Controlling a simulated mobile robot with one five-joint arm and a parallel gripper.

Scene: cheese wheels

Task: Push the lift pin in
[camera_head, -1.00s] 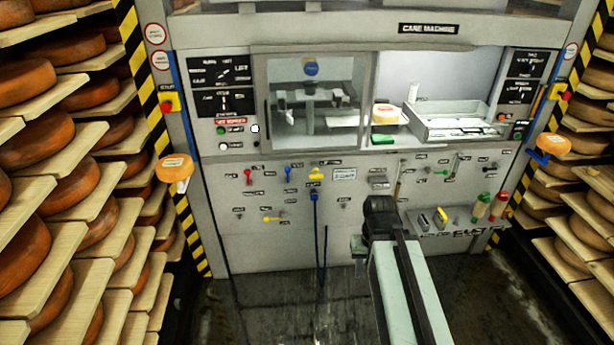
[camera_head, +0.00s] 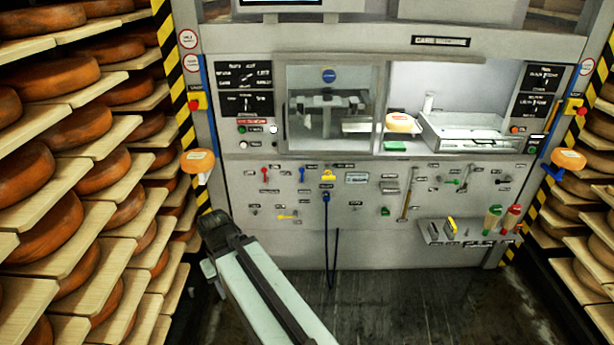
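The front panel (camera_head: 380,245) of the cheese machine carries several small labelled controls. These include a red one (camera_head: 248,173), a blue one (camera_head: 302,174), a yellow one (camera_head: 328,176) and a low yellow lever (camera_head: 287,217). The labels are too small to read, so I cannot tell which control is the lift pin. My gripper (camera_head: 208,243) is at the lower left, in front of the panel's left edge, and appears apart from the controls. Its fingers are small and dark, seen from behind, so their opening is unclear.
Shelves of cheese wheels (camera_head: 50,160) line the left, and more stand at the right. A blue cable (camera_head: 333,250) hangs from the panel to the floor. A small ledge (camera_head: 470,234) with red and green bottles juts out at the right. The floor before the panel looks clear.

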